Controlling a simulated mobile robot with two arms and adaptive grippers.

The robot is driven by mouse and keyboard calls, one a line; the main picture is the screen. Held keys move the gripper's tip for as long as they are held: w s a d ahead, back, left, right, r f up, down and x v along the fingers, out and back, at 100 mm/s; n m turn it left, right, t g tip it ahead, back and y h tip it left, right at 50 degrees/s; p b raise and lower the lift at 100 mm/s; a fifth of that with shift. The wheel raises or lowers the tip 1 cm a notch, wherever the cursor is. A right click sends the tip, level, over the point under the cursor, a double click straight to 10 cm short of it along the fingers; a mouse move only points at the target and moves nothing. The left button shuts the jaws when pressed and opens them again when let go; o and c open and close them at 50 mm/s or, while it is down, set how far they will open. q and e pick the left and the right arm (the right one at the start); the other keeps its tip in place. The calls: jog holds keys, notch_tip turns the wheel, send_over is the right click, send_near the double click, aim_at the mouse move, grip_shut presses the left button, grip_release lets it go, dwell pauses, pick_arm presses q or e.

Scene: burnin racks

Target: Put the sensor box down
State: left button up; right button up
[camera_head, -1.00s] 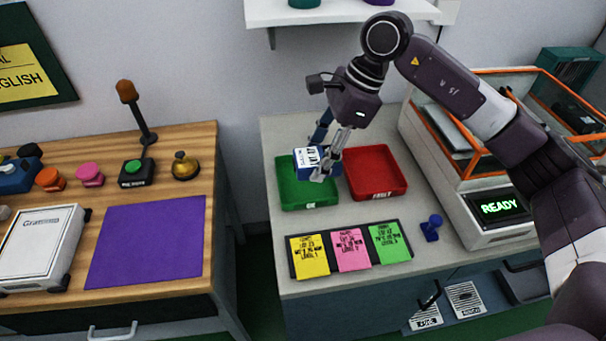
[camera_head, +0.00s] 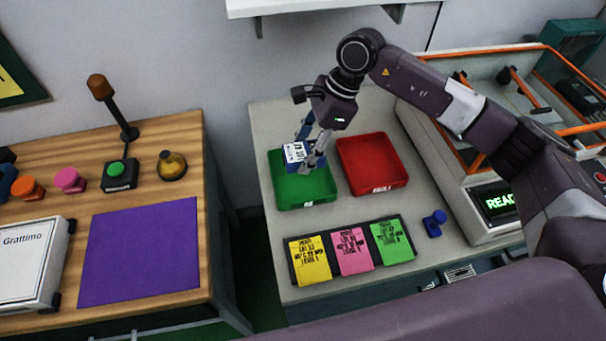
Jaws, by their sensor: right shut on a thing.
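The sensor box (camera_head: 293,153) is a small blue box with a white printed label. My right gripper (camera_head: 312,160) is shut on it. Box and gripper are over the back part of the green tray (camera_head: 318,202). I cannot tell whether the box touches the tray floor. The gripper fingers hide the right side of the box. My left gripper is not in view.
A red tray (camera_head: 384,188) stands just right of the green one. In front lie yellow, pink and green cards on a dark holder (camera_head: 297,278). A blue knob-like object (camera_head: 434,224) and an orange-framed machine (camera_head: 478,186) are to the right. A wooden table (camera_head: 200,140) holds a purple mat (camera_head: 140,252).

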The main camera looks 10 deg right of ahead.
jog(key=p, duration=0.1)
send_over(298, 188)
jog(key=d, duration=0.1)
jog(key=f, duration=0.6)
jog(key=shift+d, duration=0.2)
jog(key=shift+f, duration=0.85)
notch_tip(298, 188, down, 3)
jog(key=shift+f+p, duration=0.2)
jog(key=shift+p, duration=0.4)
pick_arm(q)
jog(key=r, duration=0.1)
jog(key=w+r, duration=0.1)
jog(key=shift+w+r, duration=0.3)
pick_arm(e)
jog(key=shift+f, duration=0.1)
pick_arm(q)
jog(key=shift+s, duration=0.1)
pick_arm(e)
jog(key=shift+f, duration=0.15)
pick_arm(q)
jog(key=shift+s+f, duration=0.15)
pick_arm(e)
jog(key=o, duration=1.1)
jog(key=shift+o, duration=0.2)
